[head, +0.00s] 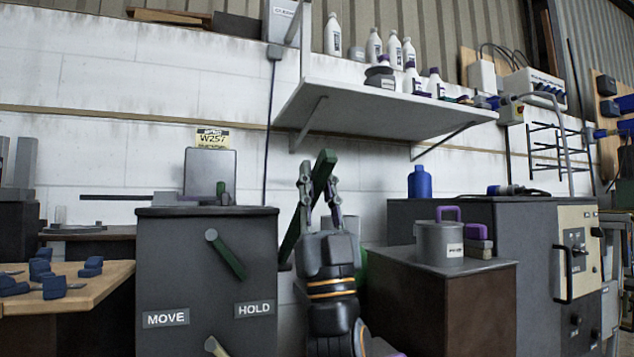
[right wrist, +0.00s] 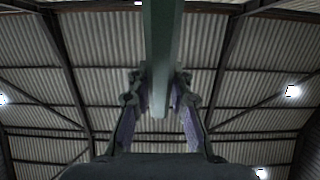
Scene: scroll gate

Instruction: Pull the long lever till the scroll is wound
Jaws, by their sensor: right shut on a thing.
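The long green lever (head: 293,240) rises beside the dark cabinet and leans to the right, its top end above my right gripper (head: 320,192). My right gripper is shut on the lever near its upper part, with fingers pointing up. In the right wrist view the lever (right wrist: 162,60) comes down from the top edge between the two fingers (right wrist: 160,105). The dark cabinet (head: 175,270) has plates reading MOVE and HOLD. A short green handle (head: 228,257) on its front slants down right towards HOLD. I cannot make out a scroll. My left gripper is not in view.
A brown-sided cabinet (head: 440,315) with a grey pot (head: 440,240) stands close right of my arm. A white shelf (head: 390,105) with bottles juts from the wall above the gripper. A wooden table (head: 95,285) with blue blocks is at left.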

